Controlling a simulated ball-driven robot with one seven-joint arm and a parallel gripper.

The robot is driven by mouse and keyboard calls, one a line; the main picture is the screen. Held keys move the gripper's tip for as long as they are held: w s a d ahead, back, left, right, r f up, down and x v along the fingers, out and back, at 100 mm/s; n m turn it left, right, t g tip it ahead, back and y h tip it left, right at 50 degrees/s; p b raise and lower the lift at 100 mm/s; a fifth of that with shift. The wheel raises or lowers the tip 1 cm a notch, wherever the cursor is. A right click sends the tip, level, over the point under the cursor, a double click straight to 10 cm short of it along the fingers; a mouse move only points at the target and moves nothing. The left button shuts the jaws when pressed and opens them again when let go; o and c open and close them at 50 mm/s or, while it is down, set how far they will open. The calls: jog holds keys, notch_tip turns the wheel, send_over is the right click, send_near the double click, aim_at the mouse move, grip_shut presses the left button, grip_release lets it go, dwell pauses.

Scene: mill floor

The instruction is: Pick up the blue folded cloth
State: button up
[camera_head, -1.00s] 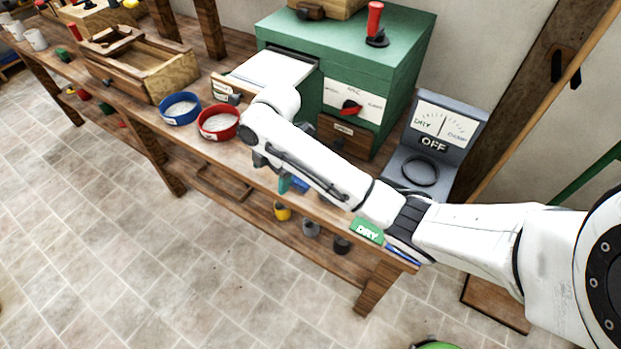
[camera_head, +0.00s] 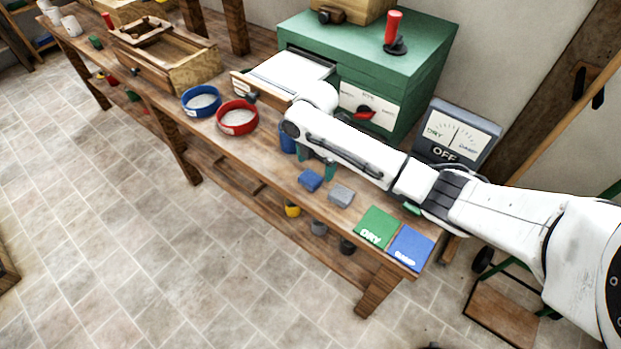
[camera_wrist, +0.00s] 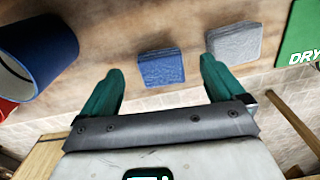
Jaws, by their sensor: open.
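The blue folded cloth (camera_head: 310,180) lies on the wooden workbench near its front edge, left of a grey folded cloth (camera_head: 341,195). In the wrist view the blue cloth (camera_wrist: 161,68) shows beyond and between my fingertips, and the grey cloth (camera_wrist: 234,42) is to its right, beyond the right finger. My gripper (camera_wrist: 158,78) is open and empty, with two teal fingers apart. In the head view my gripper (camera_head: 316,163) hangs over the bench just behind the blue cloth, partly hidden by my arm.
A blue cylinder (camera_wrist: 38,52) stands left of my gripper. Red (camera_head: 238,117) and blue (camera_head: 201,101) bowls sit further left. A green DRY mat (camera_head: 377,227) and blue DAMP mat (camera_head: 411,250) lie at the right end. A green cabinet (camera_head: 420,62) with an open drawer stands behind.

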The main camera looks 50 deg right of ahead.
aim_at(315, 173)
jog(key=shift+w+f, duration=0.1)
jog(key=shift+f, duration=1.6)
jog(key=c, duration=1.1)
